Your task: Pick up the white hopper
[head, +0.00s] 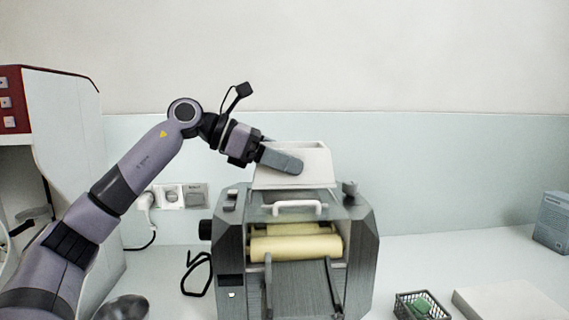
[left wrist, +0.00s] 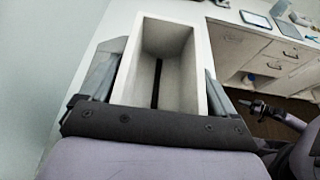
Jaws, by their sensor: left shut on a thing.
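The white hopper (head: 316,168) is a box with an open top and sloping walls, upright at the top of the grey mill (head: 362,240). I cannot tell whether its base rests on the mill or is slightly above it. My left gripper (head: 291,158) comes from the left and is shut on the hopper, one grey finger flat along its front wall; the far finger is mostly hidden. The left wrist view looks down into the empty hopper (left wrist: 178,68), with a dark slot at its bottom and a finger on either side.
The mill has pale yellow rollers (head: 296,246) and a white handle (head: 299,207) below the hopper. A wire basket (head: 420,306) with a green item, a white slab (head: 510,301) and a blue-grey box (head: 553,222) stand at the right. Wall sockets (head: 182,195) are behind, left.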

